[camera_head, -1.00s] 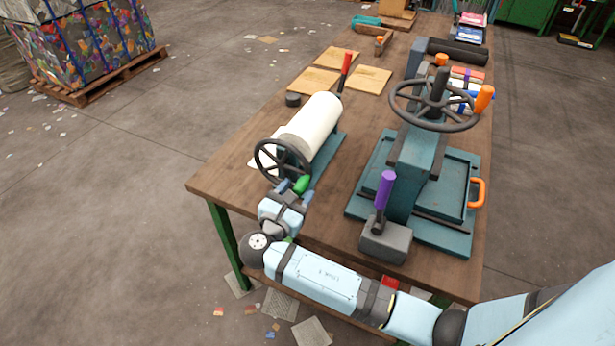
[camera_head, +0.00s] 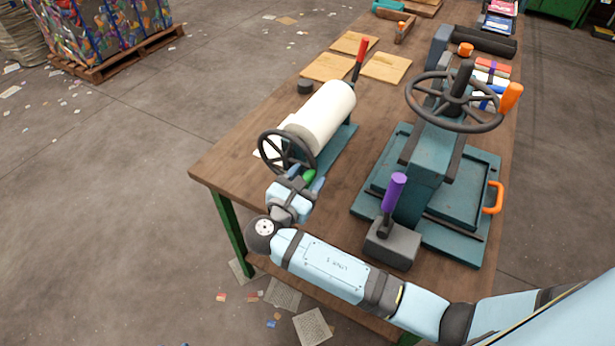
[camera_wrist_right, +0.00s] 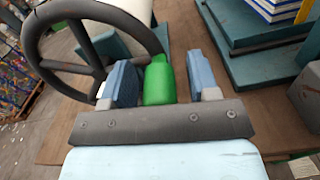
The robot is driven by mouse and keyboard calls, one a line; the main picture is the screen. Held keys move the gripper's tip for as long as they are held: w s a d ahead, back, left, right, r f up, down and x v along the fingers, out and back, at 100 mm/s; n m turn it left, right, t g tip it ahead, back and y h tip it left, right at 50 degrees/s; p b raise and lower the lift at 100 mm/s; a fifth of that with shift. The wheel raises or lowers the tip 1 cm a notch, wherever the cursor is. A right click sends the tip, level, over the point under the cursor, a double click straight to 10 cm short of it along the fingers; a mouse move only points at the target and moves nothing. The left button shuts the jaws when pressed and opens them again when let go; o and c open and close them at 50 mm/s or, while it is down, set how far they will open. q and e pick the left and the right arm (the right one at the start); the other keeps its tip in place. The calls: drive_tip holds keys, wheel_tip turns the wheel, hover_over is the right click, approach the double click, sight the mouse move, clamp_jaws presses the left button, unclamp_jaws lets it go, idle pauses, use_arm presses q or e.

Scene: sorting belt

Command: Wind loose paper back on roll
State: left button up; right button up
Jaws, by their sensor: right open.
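A white paper roll (camera_head: 325,117) lies on a teal stand on the wooden table, with a loose sheet of paper (camera_head: 268,147) lying beside it at the left. A black handwheel (camera_head: 287,151) is at the roll's near end, with a green handle (camera_head: 308,176) on its rim. My right gripper (camera_head: 306,178) is at this handle. In the right wrist view, the open fingers stand on either side of the green handle (camera_wrist_right: 159,80), with a visible gap at the right finger. The left gripper is not in view.
A teal press (camera_head: 425,170) with a large handwheel stands right of the roll. A grey block with a purple handle (camera_head: 395,192) is near the front edge. Wooden boards (camera_head: 328,67) and a black puck (camera_head: 305,87) lie behind the roll.

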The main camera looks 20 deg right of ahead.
clamp_jaws()
drive_tip(key=shift+f, duration=0.1)
drive_tip(key=f+m, duration=0.1)
drive_tip(key=f+m+b, duration=0.1)
drive_tip(key=m, duration=0.1)
drive_tip(key=f+m, duration=0.1)
drive_tip(key=m, duration=0.1)
drive_tip(key=shift+w+a+f+b, duration=0.15)
drive_tip(key=shift+w+a+b, duration=0.05)
drive_tip(key=shift+w+b, duration=0.15)
drive_tip(key=shift+w+a+f+m+b, duration=0.15)
drive_tip(key=shift+f+m+b, duration=0.25)
drive_tip(key=shift+m, duration=0.5)
